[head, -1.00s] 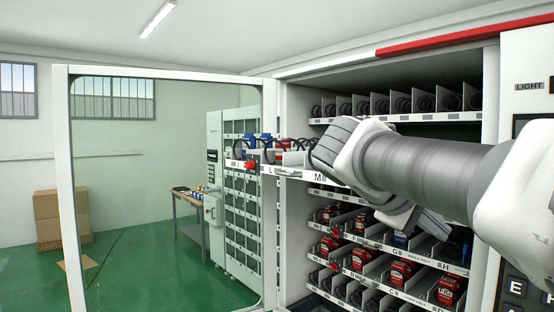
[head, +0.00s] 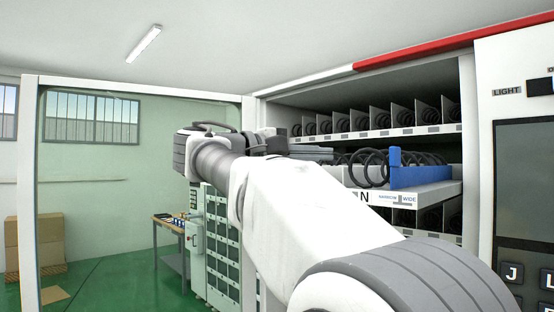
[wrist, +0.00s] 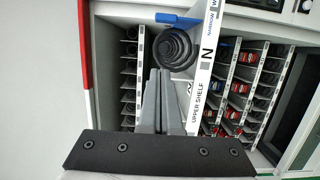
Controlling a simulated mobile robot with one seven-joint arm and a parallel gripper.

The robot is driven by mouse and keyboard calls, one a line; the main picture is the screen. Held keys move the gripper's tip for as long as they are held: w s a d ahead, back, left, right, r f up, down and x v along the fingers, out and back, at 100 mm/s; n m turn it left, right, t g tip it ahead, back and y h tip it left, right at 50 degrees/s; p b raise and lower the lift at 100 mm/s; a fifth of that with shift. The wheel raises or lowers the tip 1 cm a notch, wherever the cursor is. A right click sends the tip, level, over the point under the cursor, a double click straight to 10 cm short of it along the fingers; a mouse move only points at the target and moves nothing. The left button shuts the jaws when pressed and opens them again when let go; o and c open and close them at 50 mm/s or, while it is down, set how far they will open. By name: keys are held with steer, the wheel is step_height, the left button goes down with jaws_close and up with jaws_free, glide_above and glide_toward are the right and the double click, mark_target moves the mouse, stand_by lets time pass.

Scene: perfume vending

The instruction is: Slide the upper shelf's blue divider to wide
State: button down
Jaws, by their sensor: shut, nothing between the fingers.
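The upper shelf (head: 440,193) is pulled out of the cabinet; its front strip reads N, NARROW and WIDE. It also shows in the wrist view (wrist: 203,85), marked UPPER SHELF. The blue divider (head: 422,175) stands upright at its right part, with a raised front tab above the NARROW/WIDE label. I cannot tell exactly which mark it is on. The divider also shows at the top of the wrist view (wrist: 180,20). My gripper (head: 335,152) is shut and empty, left of the divider. Its grey fingers (wrist: 160,75) point toward a black coil, apart from the divider.
Black coils (head: 370,168) stand left of the divider on the shelf. A fixed shelf with coils (head: 390,132) is above. The open glass door frame (head: 248,140) is at left. A keypad panel (head: 520,190) is at right.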

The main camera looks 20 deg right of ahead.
mark_target(399, 153)
steer(key=s+d+p, duration=0.1)
steer(key=s+d, duration=0.1)
steer(key=d, duration=0.9)
steer(key=shift+s, duration=0.25)
steer(key=s, duration=0.1)
steer(key=s+d+b, duration=0.1)
steer(key=s, duration=0.1)
steer(key=s+d+b, duration=0.1)
steer(key=shift+s, duration=0.2)
steer(key=shift+w, duration=0.15)
